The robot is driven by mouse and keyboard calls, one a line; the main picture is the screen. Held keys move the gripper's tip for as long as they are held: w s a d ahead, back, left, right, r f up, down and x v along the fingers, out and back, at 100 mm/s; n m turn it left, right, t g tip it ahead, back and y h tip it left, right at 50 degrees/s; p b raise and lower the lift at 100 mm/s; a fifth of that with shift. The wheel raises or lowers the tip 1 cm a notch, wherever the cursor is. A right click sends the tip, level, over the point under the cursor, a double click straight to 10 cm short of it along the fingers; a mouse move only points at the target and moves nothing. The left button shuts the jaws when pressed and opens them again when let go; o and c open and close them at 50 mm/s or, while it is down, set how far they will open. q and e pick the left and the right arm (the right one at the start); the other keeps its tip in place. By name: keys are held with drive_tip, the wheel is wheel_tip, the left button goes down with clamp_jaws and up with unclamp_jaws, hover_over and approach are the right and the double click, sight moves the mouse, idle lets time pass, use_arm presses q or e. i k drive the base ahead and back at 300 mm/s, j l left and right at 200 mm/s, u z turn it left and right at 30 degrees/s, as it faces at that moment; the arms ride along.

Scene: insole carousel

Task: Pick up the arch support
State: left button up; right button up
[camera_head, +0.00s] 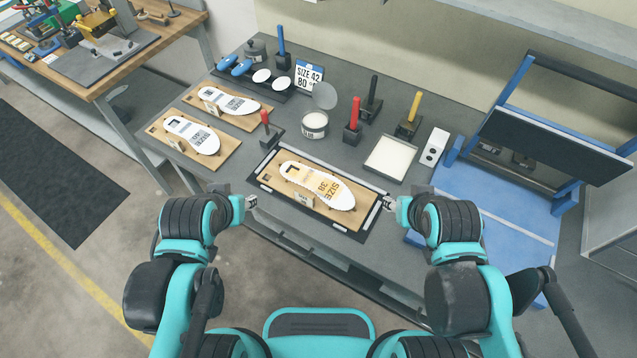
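Two blue rounded pads (236,66) and two white oval pads (272,77) lie on a dark tray at the back left of the grey table. I cannot tell for sure which of them is the arch support. A white insole form marked SIZE 38 (318,186) lies on a wooden board in a dark frame at the table's front middle. My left gripper (251,202) is at the front edge, left of this board. My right gripper (389,202) is at its right. Both look empty; their fingers are too small to judge.
Two more boards with white insole forms (191,134) lie at the left. A SIZE 42 sign (309,76), an open tin (314,125), red, black and yellow-handled tools, a white tray (390,158) and a blue-framed stand (520,150) fill the back and right.

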sight(246, 65)
drive_tip(key=j+z, duration=0.15)
drive_tip(key=z, duration=0.2)
drive_tip(key=i+j+z, duration=0.1)
drive_tip(key=z, duration=0.2)
drive_tip(key=j+z, duration=0.5)
drive_tip(key=j, duration=0.7)
drive_tip(key=j+z, duration=0.15)
drive_tip(key=j, duration=0.7)
drive_tip(key=k+j+z, duration=0.2)
drive_tip(key=j, duration=0.65)
drive_tip(key=i, duration=0.1)
